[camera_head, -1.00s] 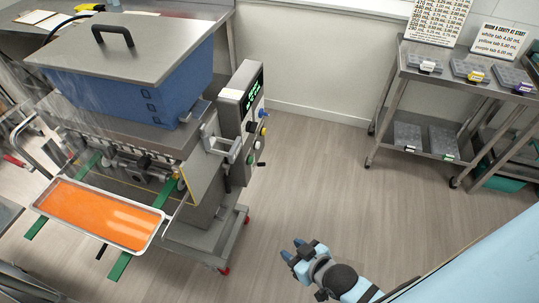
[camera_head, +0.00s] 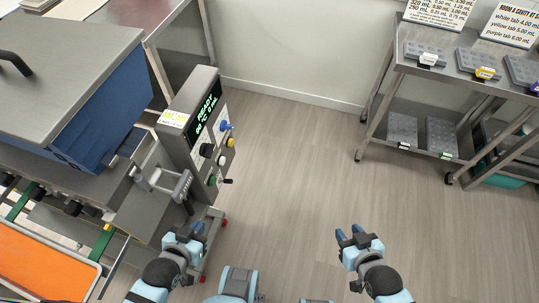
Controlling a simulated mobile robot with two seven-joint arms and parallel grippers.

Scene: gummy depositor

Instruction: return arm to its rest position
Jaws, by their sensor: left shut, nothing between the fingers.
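My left gripper (camera_head: 191,229) is in the lower left middle of the head view. It is shut and empty, with its fingers pointing up the picture, in front of the depositor's lower frame. I cannot tell how far it is from the frame. My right gripper (camera_head: 348,234) is over open floor at the lower right middle, and no object shows at its fingers. Whether its fingers are open or shut is unclear. The depositor has a blue hopper (camera_head: 110,115) with a grey lid and a control box (camera_head: 190,118) with a lit display reading READY.
A tray of orange gummy (camera_head: 42,268) sits at the lower left, cut off by the frame. A metal shelf cart (camera_head: 470,85) stands at the right with grey moulds (camera_head: 402,130) on it and signs above. The floor (camera_head: 290,165) between depositor and cart is clear.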

